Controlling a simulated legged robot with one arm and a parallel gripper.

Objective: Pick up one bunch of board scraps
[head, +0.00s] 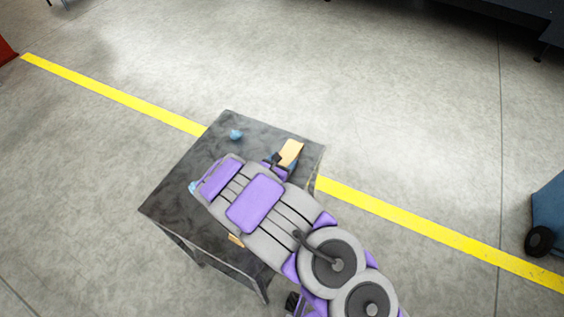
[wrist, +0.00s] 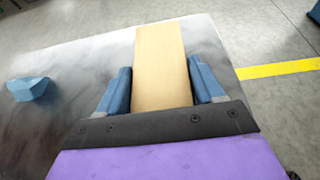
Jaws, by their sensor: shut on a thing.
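A tan bunch of board scraps (wrist: 161,65) is between the two blue fingers of my gripper (wrist: 163,85) in the wrist view. The fingers press on its left and right sides. In the head view the tan bunch (head: 291,152) shows past the end of my arm, over the right part of the dark table (head: 226,122). I cannot tell whether the bunch still touches the tabletop. My arm hides much of the table and most of my gripper (head: 276,161) in the head view.
A small blue lump (head: 236,134) lies on the table's far part, and it also shows in the wrist view (wrist: 31,88). A bit of tan (head: 236,240) shows at the near edge below my arm. A yellow floor line (head: 440,232) passes behind the table. Open floor surrounds it.

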